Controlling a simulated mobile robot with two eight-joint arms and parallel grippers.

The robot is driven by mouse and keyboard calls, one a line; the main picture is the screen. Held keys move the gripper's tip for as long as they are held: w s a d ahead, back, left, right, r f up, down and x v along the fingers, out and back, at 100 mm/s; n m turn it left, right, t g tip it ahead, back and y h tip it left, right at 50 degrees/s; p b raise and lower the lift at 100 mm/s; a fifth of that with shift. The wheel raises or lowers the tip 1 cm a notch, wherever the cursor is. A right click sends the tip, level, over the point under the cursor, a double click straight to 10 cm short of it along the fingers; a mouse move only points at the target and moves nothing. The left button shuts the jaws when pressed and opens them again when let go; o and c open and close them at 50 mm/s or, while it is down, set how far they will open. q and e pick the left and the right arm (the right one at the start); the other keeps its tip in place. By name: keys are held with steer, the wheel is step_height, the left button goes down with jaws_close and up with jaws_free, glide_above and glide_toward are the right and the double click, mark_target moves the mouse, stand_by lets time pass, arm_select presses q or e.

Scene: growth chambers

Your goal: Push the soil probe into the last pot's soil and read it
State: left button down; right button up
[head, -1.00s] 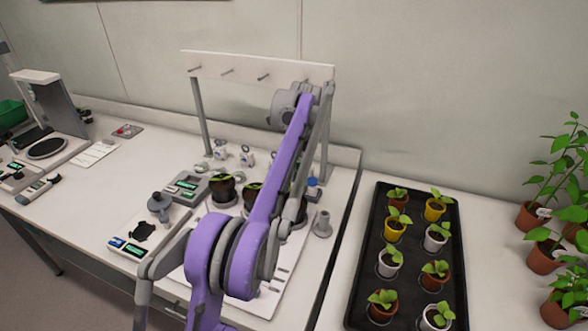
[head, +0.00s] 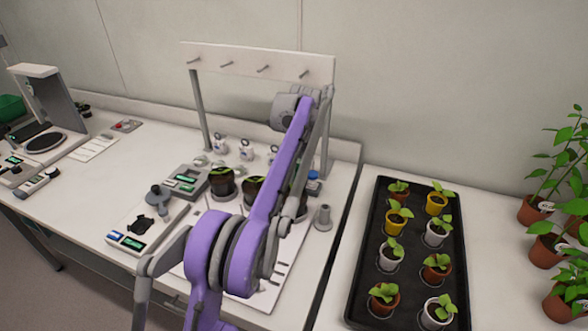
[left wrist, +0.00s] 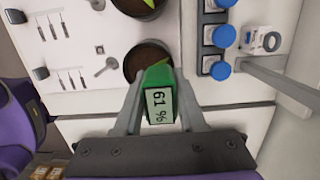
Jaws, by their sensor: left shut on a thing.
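The soil probe (left wrist: 160,82) has a green body and a display reading 61 %, turned sideways in the left wrist view. My left gripper (left wrist: 159,94) is shut on its body, one finger on each side. A round pot of dark soil (left wrist: 147,57) lies directly beyond the probe's far end. The probe's prongs are hidden, so I cannot see how deep they sit. In the head view my purple left arm covers the probe and this pot. Two dark pots with seedlings, a left one (head: 222,183) and a right one (head: 252,188), show left of the arm. My right gripper is not in view.
A hook rack (head: 250,62) stands behind the work area. Blue-capped bottles (left wrist: 221,37) stand in a holder close beside the pot. A grey meter (head: 187,181) and a scale-like device (head: 130,241) are to the left. A black seedling tray (head: 409,270) fills the right.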

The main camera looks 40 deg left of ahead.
arm_select(q)
steer(key=shift+f+b, duration=0.3)
steer(key=shift+f, duration=0.4)
steer(key=shift+f, duration=0.1)
steer(key=shift+c, duration=2)
jaws_free()
